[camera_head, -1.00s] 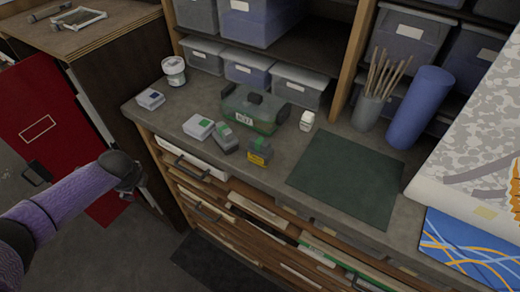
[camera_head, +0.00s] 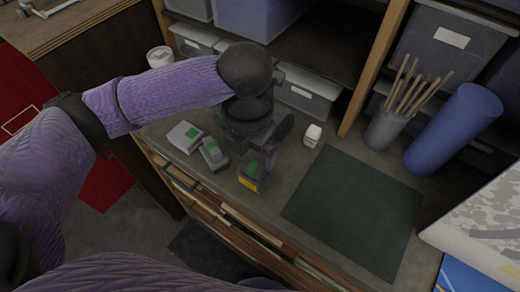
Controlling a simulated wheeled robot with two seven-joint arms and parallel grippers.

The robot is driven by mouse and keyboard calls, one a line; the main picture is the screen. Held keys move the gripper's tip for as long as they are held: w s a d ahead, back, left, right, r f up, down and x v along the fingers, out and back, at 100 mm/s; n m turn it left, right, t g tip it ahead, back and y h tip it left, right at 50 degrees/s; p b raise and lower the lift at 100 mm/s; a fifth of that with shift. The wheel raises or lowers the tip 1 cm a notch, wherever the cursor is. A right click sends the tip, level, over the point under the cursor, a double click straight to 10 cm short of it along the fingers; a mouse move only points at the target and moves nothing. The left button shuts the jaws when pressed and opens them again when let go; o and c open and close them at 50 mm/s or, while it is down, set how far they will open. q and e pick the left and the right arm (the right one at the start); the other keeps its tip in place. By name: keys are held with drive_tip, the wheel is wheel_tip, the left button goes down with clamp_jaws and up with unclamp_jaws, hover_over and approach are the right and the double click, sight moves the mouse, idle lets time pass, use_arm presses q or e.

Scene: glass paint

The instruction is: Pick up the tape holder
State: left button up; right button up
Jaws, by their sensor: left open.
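A small dark block with a green top and a yellow label (camera_head: 252,178) stands near the counter's front edge; it may be the tape holder, but I cannot tell for sure. My left gripper (camera_head: 257,146) is open and points down just behind and above this block. I cannot tell whether it touches anything. The hand covers most of the green lidded case that stood there, and part of the block's top is close behind a finger. My right gripper is out of view.
A grey-green block (camera_head: 213,154) and a white box with a green label (camera_head: 185,136) stand to the left. A small white item (camera_head: 312,135) stands right. A dark green mat (camera_head: 352,210) lies clear. A brush cup (camera_head: 385,130) and blue roll (camera_head: 453,130) stand behind.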

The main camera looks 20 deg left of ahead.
sight(253, 175)
use_arm(q)
drive_tip(key=f, duration=0.3)
drive_tip(key=f+b, duration=0.1)
drive_tip(key=f, duration=0.2)
drive_tip(key=f+b, duration=0.1)
drive_tip(key=f, duration=0.2)
drive_tip(key=shift+w+f, duration=0.1)
drive_tip(key=shift+w, duration=0.15)
drive_tip(key=shift+f, duration=0.3)
drive_tip(key=c, duration=1)
wheel_tip(253, 175, up, 10)
drive_tip(key=shift+r+p, duration=0.1)
drive_tip(key=shift+p, duration=0.95)
drive_tip(key=shift+c, duration=0.2)
drive_tip(key=o, duration=0.7)
drive_tip(key=c, duration=0.5)
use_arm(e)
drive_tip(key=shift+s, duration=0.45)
